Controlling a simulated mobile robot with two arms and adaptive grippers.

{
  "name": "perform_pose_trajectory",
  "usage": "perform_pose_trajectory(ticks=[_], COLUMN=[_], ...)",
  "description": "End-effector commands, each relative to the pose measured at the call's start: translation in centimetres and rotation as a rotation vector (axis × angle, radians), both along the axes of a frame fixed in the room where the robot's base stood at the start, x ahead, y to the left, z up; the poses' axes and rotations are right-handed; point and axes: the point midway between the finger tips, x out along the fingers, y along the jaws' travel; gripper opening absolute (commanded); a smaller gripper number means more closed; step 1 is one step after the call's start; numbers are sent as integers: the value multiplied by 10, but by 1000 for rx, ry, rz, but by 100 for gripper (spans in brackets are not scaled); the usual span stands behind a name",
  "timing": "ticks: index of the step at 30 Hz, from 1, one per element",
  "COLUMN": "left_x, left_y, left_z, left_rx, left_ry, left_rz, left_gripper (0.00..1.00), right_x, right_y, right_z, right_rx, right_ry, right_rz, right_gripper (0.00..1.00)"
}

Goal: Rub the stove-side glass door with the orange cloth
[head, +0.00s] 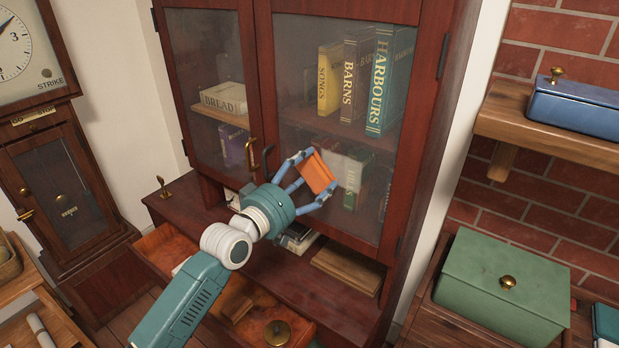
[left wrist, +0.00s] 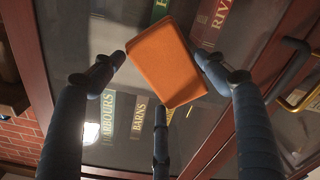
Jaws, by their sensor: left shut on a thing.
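My left gripper (head: 311,178) is in front of the right glass door (head: 300,72) of a dark red wooden cabinet. Its blue fingers are shut on the folded orange cloth (head: 319,170). The cloth also shows between the fingertips in the left wrist view (left wrist: 168,62), with the glass behind it. I cannot tell whether the cloth touches the glass. The left glass door (head: 205,55) is beside it; both doors look closed. No stove shows, so I cannot tell from it which door is stove-side. My right gripper is not in view.
Books such as Harbours (head: 390,82) stand behind the glass. Brass (head: 252,152) and dark (head: 267,160) handles sit where the doors meet. Below, a drawer (head: 160,243) stands open. A green box (head: 500,275) and a blue box (head: 580,108) are at the right.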

Motion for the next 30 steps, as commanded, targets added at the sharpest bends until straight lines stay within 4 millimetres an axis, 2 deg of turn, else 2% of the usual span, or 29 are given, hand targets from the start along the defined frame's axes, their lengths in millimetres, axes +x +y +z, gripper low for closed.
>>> perform_pose_trajectory(ticks=[12,24,30], left_x=[4,-15,-20], left_y=[-4,-28,-34], left_z=[0,4,1], left_rx=[0,-1,-1], left_ry=[1,2,0], left_rz=[-1,-1,1], left_gripper=[49,49,49], right_x=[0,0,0], right_y=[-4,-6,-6], right_z=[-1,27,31], right_rx=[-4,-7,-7], right_ry=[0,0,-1], right_rz=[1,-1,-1], right_gripper=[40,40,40])
